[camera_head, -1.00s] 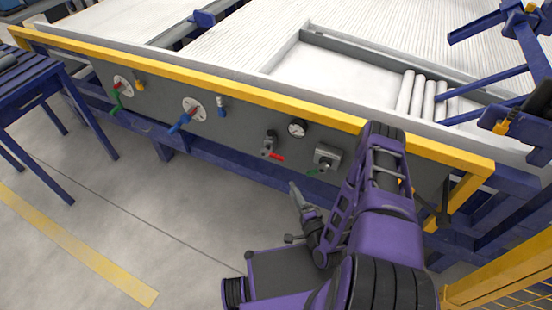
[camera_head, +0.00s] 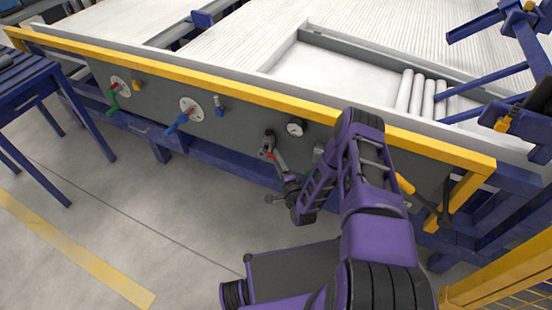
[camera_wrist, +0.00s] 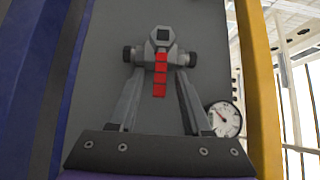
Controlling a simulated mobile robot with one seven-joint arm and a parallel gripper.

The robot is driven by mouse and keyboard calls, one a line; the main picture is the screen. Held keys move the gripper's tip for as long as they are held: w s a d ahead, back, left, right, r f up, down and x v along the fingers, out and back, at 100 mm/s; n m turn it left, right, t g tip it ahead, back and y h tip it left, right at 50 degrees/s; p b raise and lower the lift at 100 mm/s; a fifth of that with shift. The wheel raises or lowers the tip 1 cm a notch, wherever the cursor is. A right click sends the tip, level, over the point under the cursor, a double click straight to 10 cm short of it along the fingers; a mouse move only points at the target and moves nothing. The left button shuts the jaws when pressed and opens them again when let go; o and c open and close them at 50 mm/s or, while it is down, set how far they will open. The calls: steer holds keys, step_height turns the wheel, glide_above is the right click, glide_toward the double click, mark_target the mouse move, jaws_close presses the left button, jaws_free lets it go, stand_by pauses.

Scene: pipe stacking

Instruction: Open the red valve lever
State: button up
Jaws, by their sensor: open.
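The red valve lever (camera_wrist: 160,75) hangs from a grey valve body (camera_wrist: 161,42) on the grey panel in the wrist view. It lies between the two open fingers of my gripper (camera_wrist: 157,95), with a gap on each side. In the head view the valve body (camera_head: 268,137) is visible on the panel, and only a small bit of the red lever (camera_head: 270,155) shows beside my gripper (camera_head: 277,162). My gripper reaches the valve from the lower right and is empty.
A pressure gauge (camera_head: 295,127) sits right of the valve; it also shows in the wrist view (camera_wrist: 223,119). A yellow rail (camera_head: 230,90) runs above the panel. Blue (camera_head: 178,122) and green (camera_head: 111,99) levers are to the left.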

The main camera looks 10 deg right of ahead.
steer(key=shift+w+a, duration=0.1)
steer(key=shift+w, duration=0.75)
steer(key=shift+c, duration=0.3)
jaws_close()
stand_by(0.6)
